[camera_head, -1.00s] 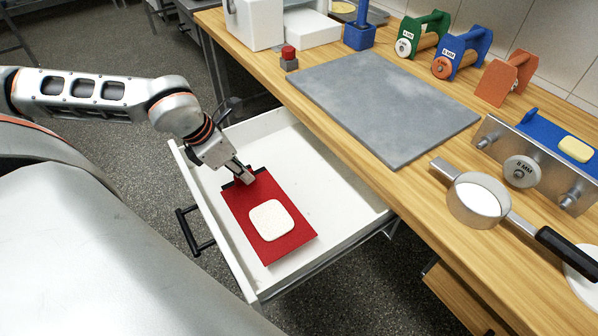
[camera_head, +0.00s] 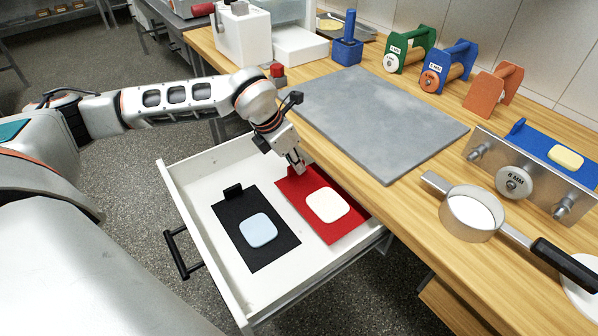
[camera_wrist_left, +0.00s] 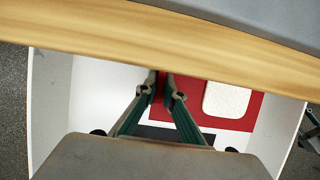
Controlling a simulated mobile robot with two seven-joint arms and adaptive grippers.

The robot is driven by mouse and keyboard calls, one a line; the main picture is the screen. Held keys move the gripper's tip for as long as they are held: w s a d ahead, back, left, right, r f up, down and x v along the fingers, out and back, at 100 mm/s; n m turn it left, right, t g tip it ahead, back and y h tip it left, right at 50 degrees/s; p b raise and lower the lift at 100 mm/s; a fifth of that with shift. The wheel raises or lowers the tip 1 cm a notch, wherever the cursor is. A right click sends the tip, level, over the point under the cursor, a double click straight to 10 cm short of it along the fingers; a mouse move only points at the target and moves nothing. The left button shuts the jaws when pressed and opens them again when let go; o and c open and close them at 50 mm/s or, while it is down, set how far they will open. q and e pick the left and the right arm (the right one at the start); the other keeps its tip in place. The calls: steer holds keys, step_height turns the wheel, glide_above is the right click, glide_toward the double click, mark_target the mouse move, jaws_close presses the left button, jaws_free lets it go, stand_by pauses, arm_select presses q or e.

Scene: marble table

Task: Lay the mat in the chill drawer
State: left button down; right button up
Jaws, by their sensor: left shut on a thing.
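The red mat (camera_head: 300,197) bears a cream square slab (camera_head: 327,204). It is at the right side of the open white drawer (camera_head: 205,187), close to the counter edge; whether it touches the drawer floor I cannot tell. My left gripper (camera_head: 299,168) is shut on the mat's far edge. The left wrist view shows the fingertips (camera_wrist_left: 162,84) closed at the red mat (camera_wrist_left: 190,92). A black mat (camera_head: 270,255) with a pale blue slab (camera_head: 258,230) lies in the drawer, left of the red mat. My right gripper is out of view.
The wooden counter (camera_head: 405,215) overhangs the drawer's right side, with a grey stone slab (camera_head: 375,120) on it. A ring-shaped tool with a black handle (camera_head: 565,265) and several coloured rollers stand on the counter. The drawer's front left floor is bare.

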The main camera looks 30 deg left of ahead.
arm_select(q)
steer(key=shift+w+d, duration=0.25)
steer(key=shift+w, duration=0.2)
step_height(320, 180, down, 4)
steer(key=shift+a+r+b, duration=0.1)
steer(key=shift+r+b, duration=0.05)
steer(key=shift+b, duration=0.3)
steer(key=shift+r, duration=0.15)
steer(key=shift+s, duration=0.1)
steer(key=c, duration=2.2)
jaws_free()
steer(key=shift+o, duration=0.2)
steer(key=p+v, duration=0.2)
steer(key=v, duration=1)
